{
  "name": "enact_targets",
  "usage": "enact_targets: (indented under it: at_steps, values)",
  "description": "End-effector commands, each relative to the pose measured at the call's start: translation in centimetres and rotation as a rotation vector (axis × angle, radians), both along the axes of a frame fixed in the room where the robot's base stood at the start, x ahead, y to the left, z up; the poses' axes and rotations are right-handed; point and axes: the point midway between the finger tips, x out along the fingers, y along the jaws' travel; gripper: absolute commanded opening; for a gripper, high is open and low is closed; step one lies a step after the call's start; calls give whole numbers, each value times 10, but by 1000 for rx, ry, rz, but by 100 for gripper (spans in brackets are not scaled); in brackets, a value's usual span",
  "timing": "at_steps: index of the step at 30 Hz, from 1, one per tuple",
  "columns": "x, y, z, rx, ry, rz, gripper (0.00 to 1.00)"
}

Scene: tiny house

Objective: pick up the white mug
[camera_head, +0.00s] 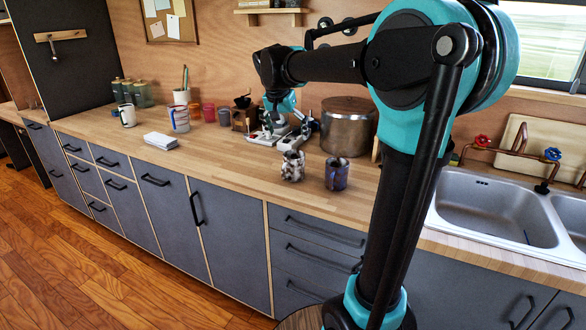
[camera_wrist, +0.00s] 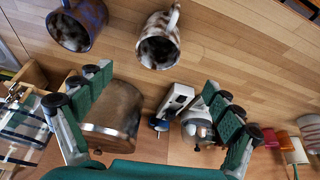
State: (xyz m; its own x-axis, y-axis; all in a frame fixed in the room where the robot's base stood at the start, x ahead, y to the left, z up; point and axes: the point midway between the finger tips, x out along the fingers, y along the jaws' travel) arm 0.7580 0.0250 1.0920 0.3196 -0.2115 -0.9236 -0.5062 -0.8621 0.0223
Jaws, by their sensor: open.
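A mostly white mug (camera_head: 127,115) stands toward the far left of the counter, and a white and blue mug (camera_head: 180,119) stands right of it. A white mug mottled with dark brown (camera_head: 292,166) stands near the counter's front edge; it also shows in the wrist view (camera_wrist: 160,50), top centre. A bluish-purple mug (camera_head: 337,174) stands right of it and shows in the wrist view (camera_wrist: 80,28). My gripper (camera_head: 287,136) is open and empty, over the counter behind the mottled mug. In the wrist view its green-padded fingers (camera_wrist: 153,92) are spread apart.
A large metal pot (camera_head: 347,126) stands right of my gripper. Small colored cups (camera_head: 209,112) and a dark grinder-like object (camera_head: 243,114) are to its left. A white folded stack (camera_head: 160,141) lies on the counter. The sink (camera_head: 495,207) is at right. Counter left of the mottled mug is clear.

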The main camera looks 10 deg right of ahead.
Motion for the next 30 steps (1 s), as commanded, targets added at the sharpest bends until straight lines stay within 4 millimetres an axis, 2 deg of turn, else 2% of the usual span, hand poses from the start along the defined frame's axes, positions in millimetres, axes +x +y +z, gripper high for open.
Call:
enact_targets:
  at_steps: [3,9,16,25,30]
  values:
    - [8,-5,-23,0,0,-1,92]
    - [17,-12,-50,0,0,0,92]
    - [21,-14,-63,0,0,1,92]
    - [30,-24,-101,0,0,0,92]
    - [32,-25,-107,0,0,1,92]
